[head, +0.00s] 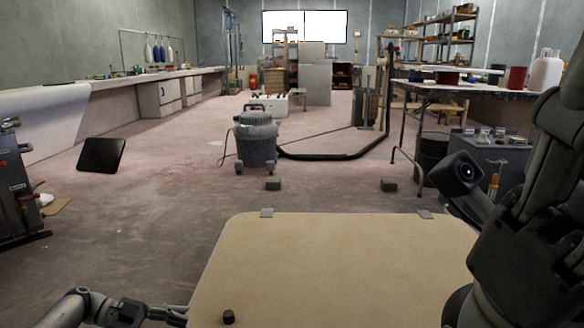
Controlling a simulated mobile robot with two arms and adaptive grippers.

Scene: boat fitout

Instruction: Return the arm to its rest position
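My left arm comes in low at the bottom left, and its gripper (172,315) is beside the left edge of a tan board (335,265). The fingers are small and partly cut off by the bottom edge, so their opening does not show clearly. My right arm is raised close to the camera at the right edge, with its dark wrist and gripper parts (515,215) filling that side. Its fingertips cannot be made out clearly, and I see nothing held in it. It hides part of the grey cabinet behind.
A grey shop vacuum (256,142) with a black hose stands ahead. A dark panel (101,155) is on the left floor. A workbench (470,90) stands right. Floor between board and vacuum is mostly open.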

